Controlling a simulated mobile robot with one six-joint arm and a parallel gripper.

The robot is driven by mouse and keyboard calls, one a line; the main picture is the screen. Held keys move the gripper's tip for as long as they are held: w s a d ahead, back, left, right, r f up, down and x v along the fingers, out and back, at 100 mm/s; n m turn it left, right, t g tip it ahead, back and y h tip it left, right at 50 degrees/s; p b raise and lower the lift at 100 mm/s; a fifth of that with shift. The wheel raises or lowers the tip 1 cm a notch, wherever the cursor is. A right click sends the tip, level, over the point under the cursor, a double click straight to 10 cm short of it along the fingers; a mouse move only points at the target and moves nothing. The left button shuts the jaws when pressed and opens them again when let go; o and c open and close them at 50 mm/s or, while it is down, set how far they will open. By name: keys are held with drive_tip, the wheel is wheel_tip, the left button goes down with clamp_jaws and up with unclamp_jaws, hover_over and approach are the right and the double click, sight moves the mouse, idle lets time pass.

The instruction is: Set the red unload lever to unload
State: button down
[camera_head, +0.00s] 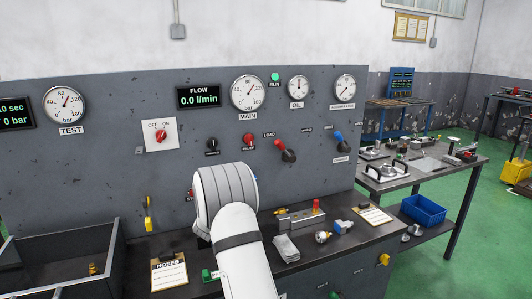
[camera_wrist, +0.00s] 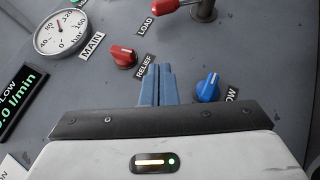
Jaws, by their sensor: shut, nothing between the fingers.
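A lever with a red grip (camera_wrist: 166,5) and a grey metal post shows at the top edge of the wrist view, partly cut off, beside a LOAD label (camera_wrist: 146,28). In the head view, the red-gripped lever (camera_head: 279,144) is on the grey panel, right of the red relief knob (camera_head: 248,145). My gripper (camera_wrist: 157,72) is shut and empty, its blue-grey fingers in front of the panel below the RELIEF label. It is apart from the lever. In the head view my arm hides the gripper.
The red relief knob (camera_wrist: 123,57) and a blue flow knob (camera_wrist: 208,88) flank my fingers. A blue-handled lever (camera_head: 339,138) is farther right on the panel. Gauges line the panel above. The bench (camera_head: 350,240) below holds a valve block, a rag and clipboards.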

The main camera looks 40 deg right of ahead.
sight(284, 150)
drive_tip(key=p+x, duration=0.2)
drive_tip(key=x, duration=0.8)
drive_tip(key=shift+d+r, duration=0.1)
drive_tip(key=shift+s+d+r+p, duration=0.15)
drive_tip(key=shift+s+d+r, duration=0.15)
drive_tip(key=shift+d, duration=0.2)
drive_tip(key=shift+s+d+r+p, duration=0.15)
drive_tip(key=shift+s+d+r, duration=0.1)
drive_tip(key=shift+d, duration=0.25)
drive_tip(key=shift+s+d+r+p, duration=0.2)
drive_tip(key=shift+d+r, duration=0.1)
drive_tip(key=shift+d, duration=0.2)
